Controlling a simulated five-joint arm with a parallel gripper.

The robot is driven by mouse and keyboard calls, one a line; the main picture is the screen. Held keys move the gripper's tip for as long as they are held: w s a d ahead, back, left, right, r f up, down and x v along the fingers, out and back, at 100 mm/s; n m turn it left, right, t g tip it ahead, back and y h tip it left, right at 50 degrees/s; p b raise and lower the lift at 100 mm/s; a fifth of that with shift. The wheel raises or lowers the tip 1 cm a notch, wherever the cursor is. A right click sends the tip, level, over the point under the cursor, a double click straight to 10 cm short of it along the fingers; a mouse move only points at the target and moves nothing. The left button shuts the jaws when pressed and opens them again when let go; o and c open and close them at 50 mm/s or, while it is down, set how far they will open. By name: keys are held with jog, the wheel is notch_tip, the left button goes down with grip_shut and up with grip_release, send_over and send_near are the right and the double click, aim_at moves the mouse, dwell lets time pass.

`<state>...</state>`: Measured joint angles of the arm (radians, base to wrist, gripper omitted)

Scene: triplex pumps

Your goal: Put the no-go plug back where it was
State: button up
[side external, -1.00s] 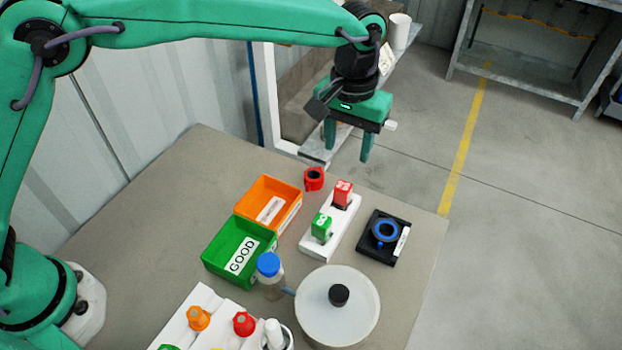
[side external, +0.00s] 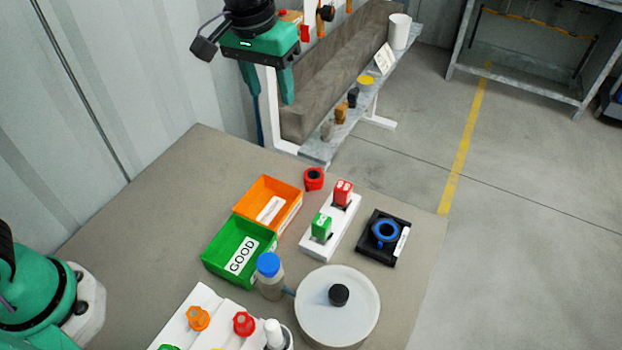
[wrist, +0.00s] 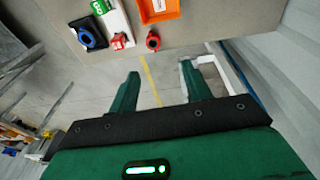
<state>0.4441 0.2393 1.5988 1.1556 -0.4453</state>
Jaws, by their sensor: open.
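The no-go plug, with a red block handle (side external: 342,192), stands upright in the far slot of the white stand (side external: 318,246). The green-handled plug (side external: 321,226) stands in the near slot. In the wrist view the red plug (wrist: 119,41) and green plug (wrist: 102,6) show near the top, in the white stand (wrist: 117,20). My gripper (side external: 271,98) is open and empty, high beyond the far left side of the table, well away from the stand. Its two fingers also show apart in the wrist view (wrist: 160,72), with nothing between them. The plugs' lower ends are hidden in the stand.
An orange bin (side external: 288,193) and a green GOOD bin (side external: 222,259) sit left of the stand. A red ring part (side external: 314,179) lies behind it. A black fixture with a blue ring (side external: 385,232) is at right. A blue-capped bottle (side external: 268,265) and round white lid (side external: 320,310) are in front.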

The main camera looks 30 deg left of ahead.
jog(key=s+a+r+t, duration=0.2)
jog(key=s+a+r, duration=0.2)
jog(key=s+a, duration=0.7)
jog(key=s+a+f+t, duration=0.2)
jog(key=s+a+f, duration=0.2)
jog(key=s+a, duration=0.5)
jog(key=shift+s+a+f+y, duration=0.2)
jog(key=shift+y, duration=0.2)
